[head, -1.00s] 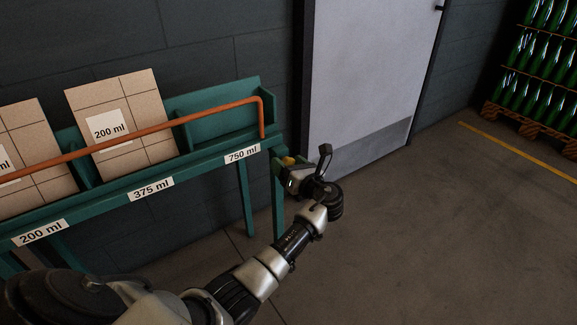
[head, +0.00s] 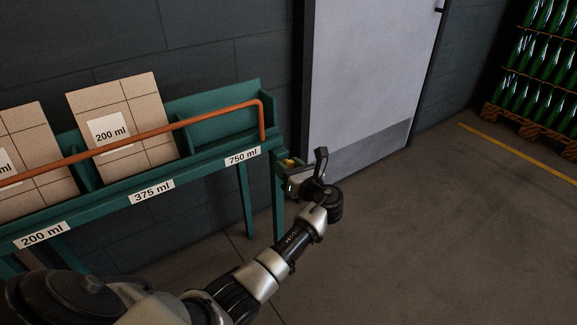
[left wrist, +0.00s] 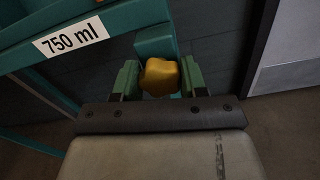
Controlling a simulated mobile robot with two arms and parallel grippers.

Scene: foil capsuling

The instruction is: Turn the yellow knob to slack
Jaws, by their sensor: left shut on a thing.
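The yellow knob (left wrist: 159,77) sits at the right end of the green rack, below and right of the 750 ml label. In the left wrist view it is between the two green fingers of my left gripper (left wrist: 160,80), which is shut on it. In the head view only a small part of the knob (head: 288,162) shows above my left gripper (head: 290,170); the hand hides the rest. I cannot read any marking for slack. My right gripper is not in view.
The green rack (head: 200,160) has an orange rail (head: 150,132) along its front and holds cartons (head: 125,125). A grey door (head: 370,80) stands behind. Green bottles (head: 540,70) are stacked at the far right. The floor (head: 430,240) on the right is clear.

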